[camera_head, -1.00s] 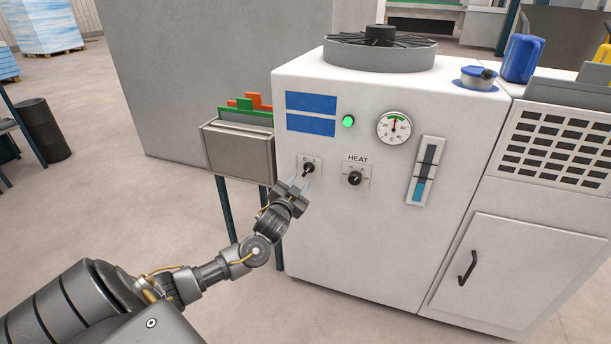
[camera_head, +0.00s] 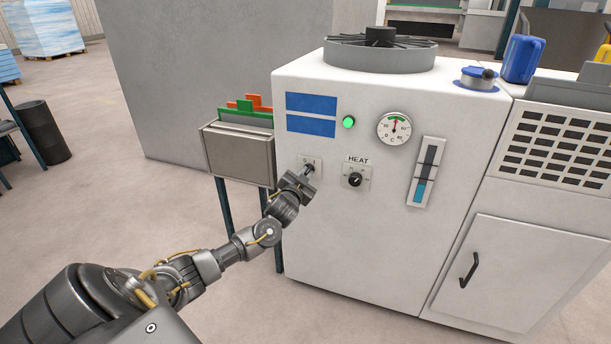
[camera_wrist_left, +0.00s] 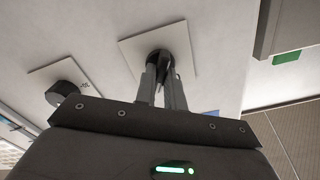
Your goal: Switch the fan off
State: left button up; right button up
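The white machine (camera_head: 370,240) carries a round fan (camera_head: 380,52) on top. On its front is a small plate with a dark rotary switch (camera_head: 309,165), left of the HEAT knob (camera_head: 355,180). My left gripper (camera_head: 306,174) is at this switch and hides part of it. In the left wrist view the two fingers (camera_wrist_left: 161,80) stand close together on either side of the dark switch knob (camera_wrist_left: 159,58), closed on it. The switch's pointing direction is hard to read. A green lamp (camera_head: 348,122) is lit above. My right gripper is out of view.
A round gauge (camera_head: 394,128) and a level indicator (camera_head: 426,172) are to the right on the panel. A grey box with green and orange sheets (camera_head: 238,150) stands left of the machine, close to my left arm. Open floor lies to the left.

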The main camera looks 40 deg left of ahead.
pick_arm(q)
jog(key=shift+n, duration=0.3)
grip_shut()
jog(key=shift+r+n+p, duration=0.1)
jog(key=shift+n+p, duration=0.4)
jog(key=shift+p, duration=0.15)
jog(key=shift+a+n+p, duration=0.2)
jog(key=shift+n+p, duration=2.6)
jog(key=shift+n, duration=2.5)
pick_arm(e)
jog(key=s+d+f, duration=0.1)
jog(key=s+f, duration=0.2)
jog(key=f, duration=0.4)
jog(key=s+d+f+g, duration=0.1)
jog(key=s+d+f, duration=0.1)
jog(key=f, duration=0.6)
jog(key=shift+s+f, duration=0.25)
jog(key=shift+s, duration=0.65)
pick_arm(q)
jog(key=o, duration=0.7)
grip_release()
jog(key=shift+c, duration=0.2)
